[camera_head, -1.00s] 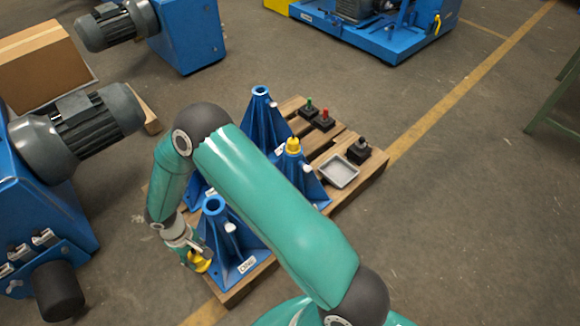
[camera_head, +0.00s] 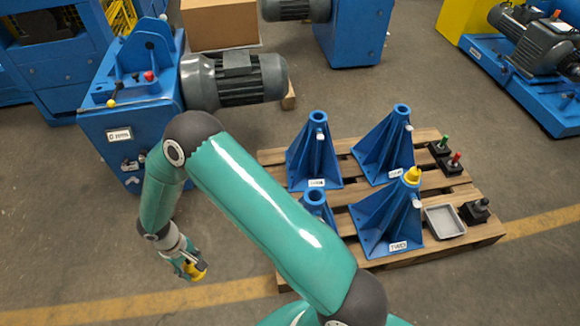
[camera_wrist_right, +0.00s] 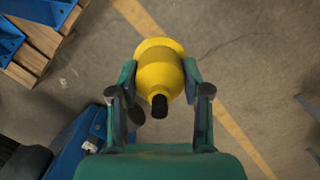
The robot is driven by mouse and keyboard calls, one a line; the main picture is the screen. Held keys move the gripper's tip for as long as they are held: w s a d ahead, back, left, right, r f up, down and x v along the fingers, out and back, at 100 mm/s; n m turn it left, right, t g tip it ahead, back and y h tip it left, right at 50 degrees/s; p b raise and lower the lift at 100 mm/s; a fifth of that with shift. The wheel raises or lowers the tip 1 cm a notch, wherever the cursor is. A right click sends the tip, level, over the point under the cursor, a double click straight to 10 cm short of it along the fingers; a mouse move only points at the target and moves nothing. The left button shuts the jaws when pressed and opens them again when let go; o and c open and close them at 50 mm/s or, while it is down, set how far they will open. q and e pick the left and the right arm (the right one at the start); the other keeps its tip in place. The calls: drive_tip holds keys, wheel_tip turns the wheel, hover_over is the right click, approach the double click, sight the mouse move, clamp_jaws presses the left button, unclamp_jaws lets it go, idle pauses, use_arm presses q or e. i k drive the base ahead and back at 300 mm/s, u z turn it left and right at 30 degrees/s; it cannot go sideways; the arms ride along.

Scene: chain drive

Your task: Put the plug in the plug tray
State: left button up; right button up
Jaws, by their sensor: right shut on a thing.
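The yellow plug (camera_wrist_right: 158,72) is between the fingers of my right gripper in the wrist view, with a dark round tip towards the camera. My right gripper (camera_head: 192,268) is shut on this plug and holds it over the bare floor, left of the pallet in the head view. A shallow grey tray (camera_head: 445,235) lies on the pallet's front right part, well to the right of the gripper, and looks empty. A second yellow piece (camera_head: 412,175) sits on top of a blue stand. My left gripper is not in view.
A wooden pallet (camera_head: 478,236) carries several blue stands, such as the back one (camera_head: 385,150). Small black boxes with green, red and dark knobs (camera_head: 475,210) stand beside the tray. A blue machine with a grey motor (camera_head: 235,82) stands behind the gripper. The floor between is clear.

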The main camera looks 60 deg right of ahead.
sight(451, 227)
drive_tip(key=z, duration=0.9)
drive_tip(key=i, duration=0.1)
drive_tip(key=u, duration=1.55)
drive_tip(key=k, duration=2.4)
drive_tip(key=u, duration=0.1)
drive_tip(key=i, duration=0.2)
drive_tip(key=z, duration=2.5)
drive_tip(key=i, duration=0.25)
drive_tip(key=z, duration=0.3)
